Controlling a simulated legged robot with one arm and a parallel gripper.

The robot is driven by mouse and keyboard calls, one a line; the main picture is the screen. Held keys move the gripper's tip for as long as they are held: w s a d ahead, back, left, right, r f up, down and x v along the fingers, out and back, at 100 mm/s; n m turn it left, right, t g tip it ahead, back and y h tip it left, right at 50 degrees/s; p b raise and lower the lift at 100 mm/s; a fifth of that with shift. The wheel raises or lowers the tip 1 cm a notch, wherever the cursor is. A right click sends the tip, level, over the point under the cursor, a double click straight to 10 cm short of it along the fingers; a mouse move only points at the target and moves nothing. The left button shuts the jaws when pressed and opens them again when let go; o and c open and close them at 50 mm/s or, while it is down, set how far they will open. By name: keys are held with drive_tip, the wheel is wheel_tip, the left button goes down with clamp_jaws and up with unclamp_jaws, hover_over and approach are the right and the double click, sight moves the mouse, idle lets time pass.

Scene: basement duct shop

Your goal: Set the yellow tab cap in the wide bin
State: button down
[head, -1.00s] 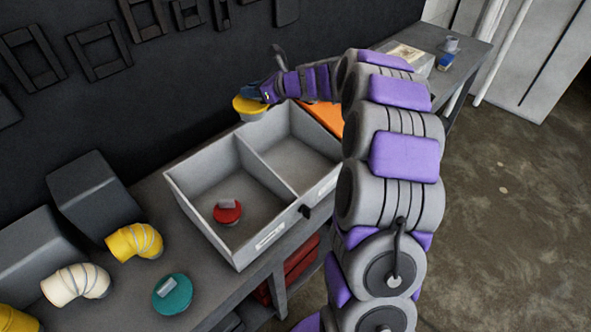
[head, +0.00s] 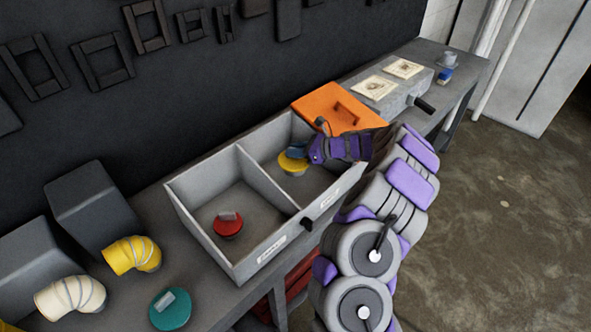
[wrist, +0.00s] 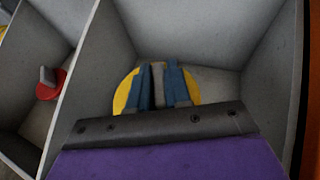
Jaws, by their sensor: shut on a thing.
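The yellow tab cap (head: 291,167) is in the right compartment of the grey divided bin (head: 222,258). My gripper (head: 298,150) is shut on its tab from above, with the blue fingers on either side of the tab. In the wrist view the cap (wrist: 122,96) shows round the fingers, with the compartment walls about it. I cannot tell whether the cap touches the floor. Labels on the bin's front are too small to read.
A red cap (head: 228,224) lies in the left compartment, beyond the divider (head: 266,182). A teal cap (head: 170,310), yellow elbow (head: 131,255) and cream elbow (head: 70,296) are on the bench at left. An orange panel (head: 335,108) is behind the right compartment.

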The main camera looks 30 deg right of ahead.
sight(296, 164)
wheel_tip(296, 164, down, 2)
drive_tip(key=shift+f, duration=0.1)
drive_tip(key=f, duration=0.1)
drive_tip(key=f+b, duration=0.1)
drive_tip(key=f, duration=0.2)
drive_tip(key=shift+d+f, duration=0.15)
drive_tip(key=shift+d, duration=0.25)
drive_tip(key=shift+a, duration=0.1)
drive_tip(key=shift+a, duration=0.15)
drive_tip(key=c, duration=1.1)
unclamp_jaws()
